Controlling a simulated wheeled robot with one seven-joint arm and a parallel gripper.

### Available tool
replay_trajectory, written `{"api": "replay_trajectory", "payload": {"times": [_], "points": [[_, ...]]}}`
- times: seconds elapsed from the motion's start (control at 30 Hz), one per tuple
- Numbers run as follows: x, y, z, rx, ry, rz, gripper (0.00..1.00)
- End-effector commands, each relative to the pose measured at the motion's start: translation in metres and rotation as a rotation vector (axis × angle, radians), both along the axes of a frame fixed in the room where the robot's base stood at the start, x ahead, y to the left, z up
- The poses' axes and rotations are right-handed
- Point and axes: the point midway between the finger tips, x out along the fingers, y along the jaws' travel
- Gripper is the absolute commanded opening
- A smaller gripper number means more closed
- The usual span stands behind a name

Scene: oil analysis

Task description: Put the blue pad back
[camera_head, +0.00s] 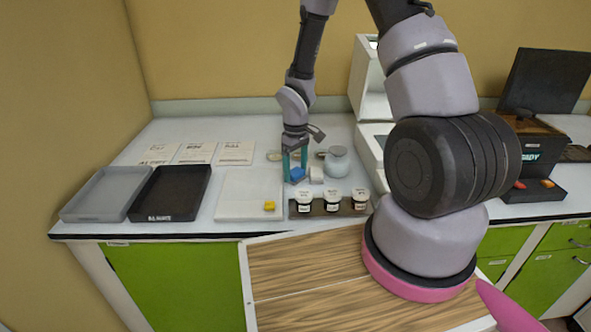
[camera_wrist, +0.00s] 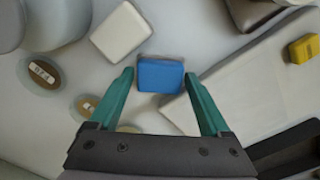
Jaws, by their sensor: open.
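The blue pad (camera_wrist: 160,75) is a small blue block lying on the white counter. In the head view the blue pad (camera_head: 298,174) is partly hidden by my gripper. My gripper (camera_head: 294,168) points down at it with green fingers. In the wrist view my gripper (camera_wrist: 158,78) is open, with one fingertip on each side of the pad's near part and small gaps visible. A white pad (camera_wrist: 121,32) lies beside the blue one; in the head view it (camera_head: 316,174) is to its right. A yellow pad (camera_head: 269,206) sits on the white board (camera_head: 240,190).
Three labelled jars (camera_head: 332,200) stand in a dark rack in front of the gripper. A grey round jar (camera_head: 337,162) stands to the right. A grey tray (camera_head: 97,193) and black tray (camera_head: 170,193) are at left. Labelled cards (camera_head: 197,153) lie behind them.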

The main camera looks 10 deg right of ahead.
Motion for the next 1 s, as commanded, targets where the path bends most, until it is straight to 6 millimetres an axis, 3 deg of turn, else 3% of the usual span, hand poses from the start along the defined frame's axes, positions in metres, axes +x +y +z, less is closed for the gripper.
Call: {"api": "replay_trajectory", "payload": {"times": [0.17,0.6,1.0], "points": [[0.001,0.0,0.019,0.001,-0.004,-0.003,0.81],[0.001,0.0,0.107,0.001,-0.004,-0.002,0.81],[-0.001,-0.003,0.134,-0.003,-0.017,-0.024,0.81]]}}
